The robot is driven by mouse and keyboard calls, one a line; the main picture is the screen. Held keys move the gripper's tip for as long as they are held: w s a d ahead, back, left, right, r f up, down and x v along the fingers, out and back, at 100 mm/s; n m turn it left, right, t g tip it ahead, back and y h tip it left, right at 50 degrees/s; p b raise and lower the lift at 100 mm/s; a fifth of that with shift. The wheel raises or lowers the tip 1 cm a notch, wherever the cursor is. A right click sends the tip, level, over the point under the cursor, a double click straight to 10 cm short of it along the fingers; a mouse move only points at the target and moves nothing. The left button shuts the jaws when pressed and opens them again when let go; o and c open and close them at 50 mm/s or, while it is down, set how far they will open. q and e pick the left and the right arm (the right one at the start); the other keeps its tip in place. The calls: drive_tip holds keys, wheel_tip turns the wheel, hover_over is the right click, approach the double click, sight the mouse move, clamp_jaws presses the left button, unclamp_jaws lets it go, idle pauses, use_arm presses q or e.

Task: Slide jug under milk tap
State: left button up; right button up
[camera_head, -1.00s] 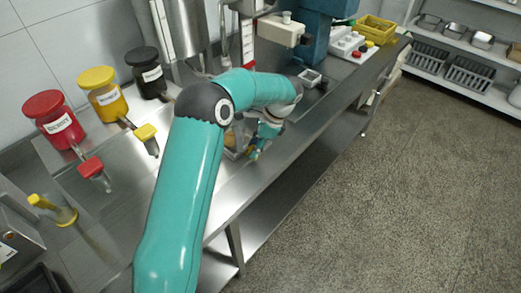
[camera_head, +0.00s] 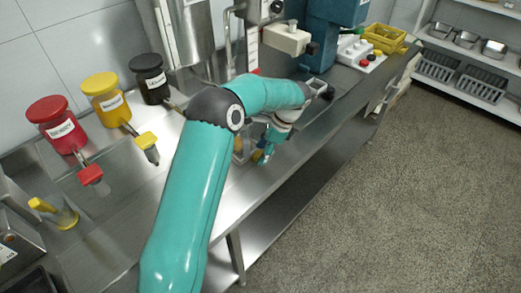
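My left gripper (camera_head: 263,155) is low at the front edge of the steel counter (camera_head: 228,190), pointing down, with blue and yellow at its fingertips. A small, clear and brownish vessel, possibly the jug (camera_head: 238,150), shows just left of it and is mostly hidden by my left arm. I cannot tell whether the gripper touches it, or whether its fingers are open or shut. A steel cylinder (camera_head: 188,35) stands behind my arm; no tap clearly marked milk can be made out. My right gripper is not in view.
Red (camera_head: 58,125), yellow (camera_head: 107,98) and black (camera_head: 150,78) labelled containers with spouts line the wall at left. A yellow crate (camera_head: 384,38) sits at the far end.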

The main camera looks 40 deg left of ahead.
use_arm(q)
drive_tip(key=shift+r, duration=0.1)
drive_tip(key=v, duration=1.2)
idle(0.4)
